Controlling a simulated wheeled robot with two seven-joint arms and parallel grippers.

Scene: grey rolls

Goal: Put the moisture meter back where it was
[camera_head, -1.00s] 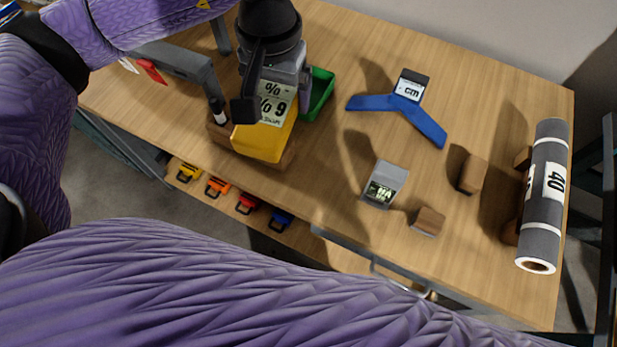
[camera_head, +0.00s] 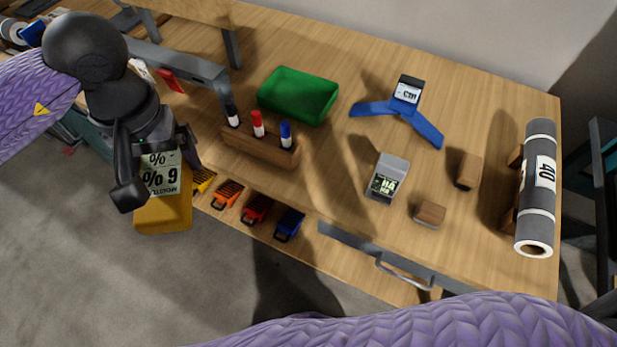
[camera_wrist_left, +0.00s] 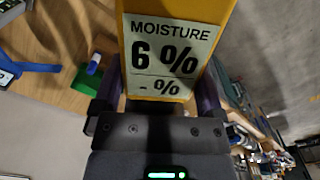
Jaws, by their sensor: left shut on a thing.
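The moisture meter (camera_head: 163,207) is a yellow block with a pale label reading 6 %. My left gripper (camera_head: 157,150) is shut on it and holds it in the air past the table's front edge, at the left of the head view. In the left wrist view the moisture meter (camera_wrist_left: 172,45) shows its label, MOISTURE 6 %, between the fingers of the left gripper (camera_wrist_left: 160,100). In the head view a purple sleeve of mine crosses the bottom, but the right gripper is not seen.
On the wooden table (camera_head: 330,210) stand a green tray (camera_head: 298,94), a marker block (camera_head: 258,145), a blue three-armed tool (camera_head: 400,112), a grey meter (camera_head: 388,177), two small wooden blocks and a grey roll (camera_head: 538,190). Several coloured clamps (camera_head: 257,209) sit on a lower shelf.

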